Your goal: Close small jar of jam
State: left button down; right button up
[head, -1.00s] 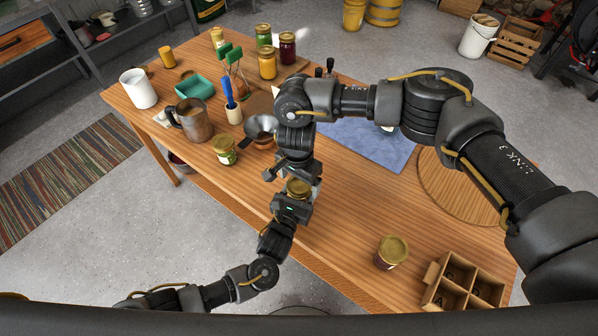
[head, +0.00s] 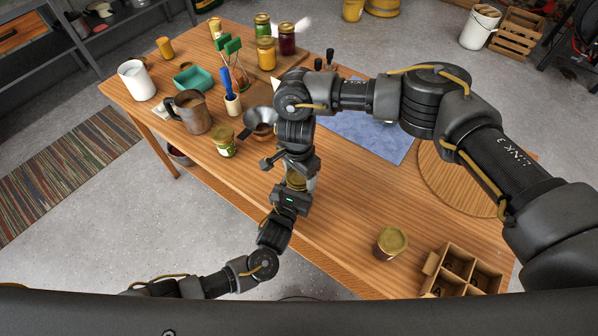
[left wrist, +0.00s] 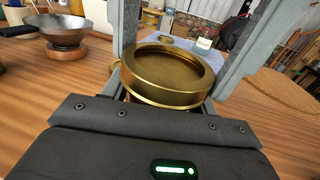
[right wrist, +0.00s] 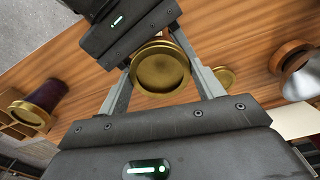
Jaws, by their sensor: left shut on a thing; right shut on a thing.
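The small jar (head: 296,181) is between my two grippers above the table's front edge, mostly hidden in the head view. Its gold lid (left wrist: 170,75) is large in the left wrist view and sits over the jar, whose body is mostly hidden. My left gripper (head: 291,196) is shut on the jar from the front, below the lid. My right gripper (head: 293,170) comes from above, its fingers on both sides of the gold lid; the right wrist view shows that lid (right wrist: 160,72) between them. I cannot tell whether the lid is fully seated.
Another gold-lidded jar (head: 390,243) stands at front right beside a divided cardboard box (head: 437,262). A blue mat (head: 365,135) and a round board (head: 455,185) lie at right.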

jog(key=shift+m, duration=0.8)
jog(key=o, duration=1.1)
jog(key=shift+r, duration=0.1)
jog(key=shift+r, duration=2.15)
jog(key=shift+c, duration=0.3)
